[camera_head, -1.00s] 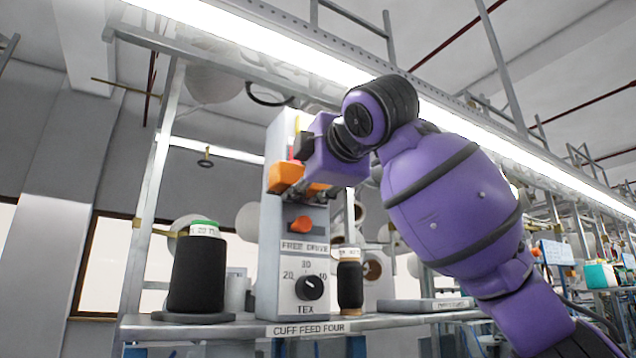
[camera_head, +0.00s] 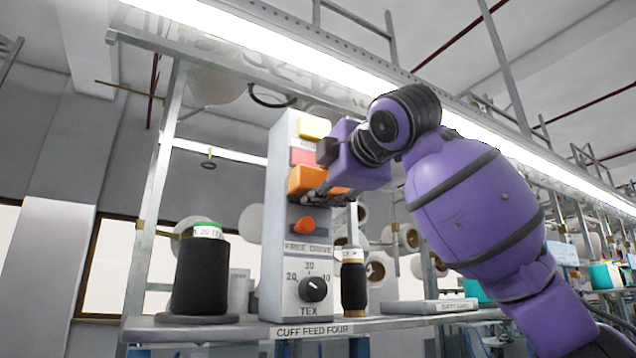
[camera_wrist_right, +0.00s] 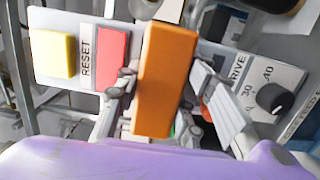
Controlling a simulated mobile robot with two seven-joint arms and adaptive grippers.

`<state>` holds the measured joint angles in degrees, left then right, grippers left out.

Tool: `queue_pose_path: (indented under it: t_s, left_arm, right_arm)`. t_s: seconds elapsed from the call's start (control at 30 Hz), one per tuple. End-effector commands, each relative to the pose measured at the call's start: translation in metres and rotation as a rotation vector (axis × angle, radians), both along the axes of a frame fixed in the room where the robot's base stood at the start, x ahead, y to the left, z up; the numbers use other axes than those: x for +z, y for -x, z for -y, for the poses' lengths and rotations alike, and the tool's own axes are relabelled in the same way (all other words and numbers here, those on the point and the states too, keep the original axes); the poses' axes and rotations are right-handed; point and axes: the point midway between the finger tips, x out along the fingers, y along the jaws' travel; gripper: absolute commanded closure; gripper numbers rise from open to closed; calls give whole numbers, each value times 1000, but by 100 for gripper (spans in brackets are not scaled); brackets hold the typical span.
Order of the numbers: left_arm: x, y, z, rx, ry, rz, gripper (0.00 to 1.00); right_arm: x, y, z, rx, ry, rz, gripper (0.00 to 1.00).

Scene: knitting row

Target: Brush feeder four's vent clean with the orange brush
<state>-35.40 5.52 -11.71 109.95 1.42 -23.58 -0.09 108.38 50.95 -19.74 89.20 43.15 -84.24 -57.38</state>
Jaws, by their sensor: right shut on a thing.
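The feeder four unit (camera_head: 278,235) is a tall grey box standing on a shelf, above a label reading CUFF FEED FOUR. My right gripper (camera_head: 314,194) is in front of its upper face, shut on the orange brush (camera_head: 303,178). In the right wrist view the brush (camera_wrist_right: 166,85) is an orange block between the two fingers, across the panel between the red reset button (camera_wrist_right: 113,60) and the FREE DRIVE label. I cannot tell whether it touches the panel. No vent can be made out; the brush and fingers cover that part. My left gripper is not in view.
The unit has a yellow button (camera_head: 314,128), an orange knob (camera_head: 304,225) and a TEX dial (camera_head: 313,289). A black yarn cone (camera_head: 201,275) stands left of it; a smaller dark spool (camera_head: 353,285) stands close on its right. A flat grey box (camera_head: 430,306) lies farther right.

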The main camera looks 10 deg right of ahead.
Motion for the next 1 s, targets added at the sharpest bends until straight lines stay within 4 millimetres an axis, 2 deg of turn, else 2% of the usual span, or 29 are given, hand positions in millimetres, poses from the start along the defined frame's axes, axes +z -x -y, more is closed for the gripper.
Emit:
queue_pose_path:
  t_s: [0.53, 0.77, 1.0]
  left_arm:
    - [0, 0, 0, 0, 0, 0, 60]
    - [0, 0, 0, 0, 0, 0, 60]
    - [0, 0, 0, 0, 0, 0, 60]
  right_arm:
    - [0, -16, 37, -1, -1, 0, 86]
    - [0, -15, 31, 1, 0, 0, 86]
    - [0, -7, 12, 3, 2, 0, 86]
